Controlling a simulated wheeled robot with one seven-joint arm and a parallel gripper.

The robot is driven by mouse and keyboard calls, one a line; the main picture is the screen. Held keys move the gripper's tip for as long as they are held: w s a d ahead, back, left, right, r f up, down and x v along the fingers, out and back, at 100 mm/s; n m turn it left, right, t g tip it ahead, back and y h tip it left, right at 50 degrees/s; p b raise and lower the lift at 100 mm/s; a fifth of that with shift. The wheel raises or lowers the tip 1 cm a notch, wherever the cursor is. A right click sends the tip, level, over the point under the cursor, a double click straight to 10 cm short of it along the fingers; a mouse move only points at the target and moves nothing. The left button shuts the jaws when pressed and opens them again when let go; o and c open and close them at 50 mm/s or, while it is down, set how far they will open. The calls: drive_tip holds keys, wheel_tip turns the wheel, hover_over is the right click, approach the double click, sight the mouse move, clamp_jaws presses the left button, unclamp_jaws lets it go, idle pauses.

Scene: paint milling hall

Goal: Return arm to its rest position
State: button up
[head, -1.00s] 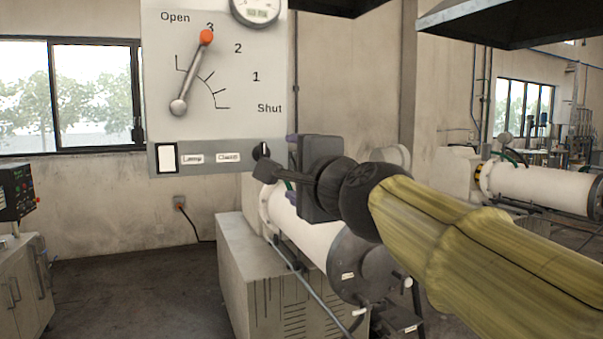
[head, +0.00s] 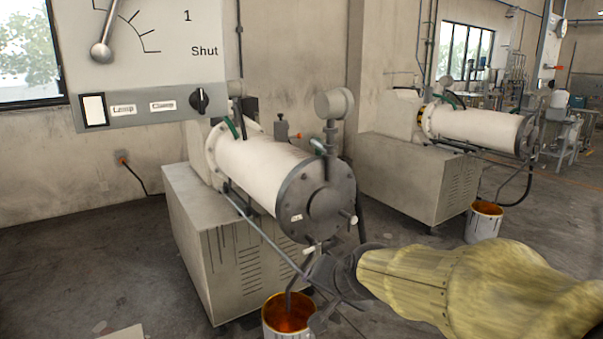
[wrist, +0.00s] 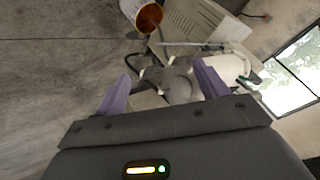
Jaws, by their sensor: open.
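My gripper (wrist: 161,82) is open and empty in the wrist view, its two purple fingers spread apart. Beyond the fingers stand the near mill and its bucket, with nothing between the fingers. In the head view my dark gripper (head: 335,284) is low at the lower middle, at the end of my yellow-sleeved arm. It overlaps the view of the floor just right of the near bucket; whether it touches anything there cannot be told. Its fingertips are hard to make out in that view.
A white mill cylinder (head: 262,172) sits on a grey cabinet (head: 235,250). A bucket (head: 288,318) with orange inside stands in front. A panel (head: 150,70) with lever and knob hangs upper left. A second mill (head: 478,132) and bucket (head: 484,222) stand right. Floor between is clear.

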drive_tip(key=s+d+f+n+g+h, duration=0.1)
drive_tip(key=s+d+f+n+g, duration=0.1)
drive_tip(key=s+d+f, duration=0.3)
drive_tip(key=s+d+f+n+g+h, duration=0.1)
drive_tip(key=s+d+f+n+g, duration=0.1)
drive_tip(key=s+d+f, duration=0.3)
drive_tip(key=s+f+g, duration=0.1)
drive_tip(key=s+f, duration=0.3)
drive_tip(key=shift+f+n+g+h+p, duration=0.25)
drive_tip(key=shift+n+g+h+p, duration=0.05)
drive_tip(key=shift+p, duration=0.05)
